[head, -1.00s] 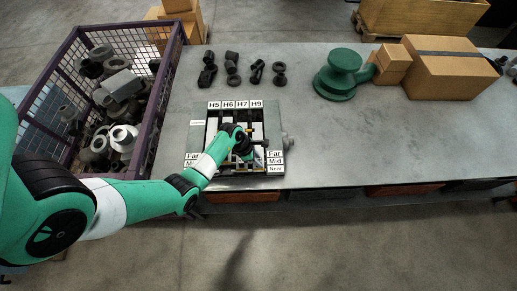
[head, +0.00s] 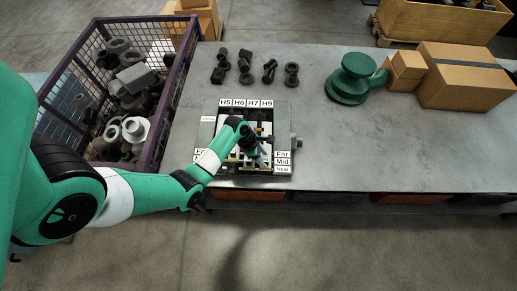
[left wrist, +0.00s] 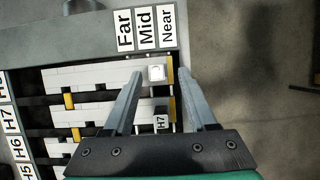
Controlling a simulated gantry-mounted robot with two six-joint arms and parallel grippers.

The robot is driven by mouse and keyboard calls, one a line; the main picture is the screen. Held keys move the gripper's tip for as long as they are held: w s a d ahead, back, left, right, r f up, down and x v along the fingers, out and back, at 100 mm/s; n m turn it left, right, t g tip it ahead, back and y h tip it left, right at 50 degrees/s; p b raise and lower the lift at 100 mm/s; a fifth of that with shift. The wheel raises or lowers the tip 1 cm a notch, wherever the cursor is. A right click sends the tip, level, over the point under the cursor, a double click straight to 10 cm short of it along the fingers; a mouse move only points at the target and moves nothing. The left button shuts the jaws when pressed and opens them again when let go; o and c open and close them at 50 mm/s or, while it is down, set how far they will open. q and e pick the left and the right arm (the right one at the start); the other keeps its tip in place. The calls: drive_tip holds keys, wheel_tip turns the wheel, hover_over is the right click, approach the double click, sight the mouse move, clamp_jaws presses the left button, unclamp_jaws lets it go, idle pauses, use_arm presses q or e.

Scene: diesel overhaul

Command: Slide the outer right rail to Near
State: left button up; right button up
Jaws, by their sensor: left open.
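The grey rail fixture (head: 207,132) lies on the bench, with slots marked H5, H6, H7 and H9. Far, Mid and Near labels (left wrist: 145,28) run along its right side. In the left wrist view the outer right rail (left wrist: 95,78) is the pale notched bar closest to these labels. A white square knob (left wrist: 156,73) stands at its right end, roughly level with the gap between Mid and Near. My left gripper (head: 254,153) is open over the fixture; its fingertips in the wrist view (left wrist: 161,74) stand either side of the knob, contact unclear. My right gripper is not seen.
A dark H7 block (left wrist: 161,120) sits on the neighbouring rail, also between my fingers. A purple mesh bin (head: 170,105) of metal parts stands left. Dark parts (head: 245,68), a green casting (head: 352,80) and cardboard boxes (head: 460,80) stand behind and right. The bench's right front is clear.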

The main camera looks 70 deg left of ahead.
use_arm(q)
drive_tip(key=p+v, duration=0.1)
drive_tip(key=v, duration=0.7)
drive_tip(key=shift+r, duration=0.15)
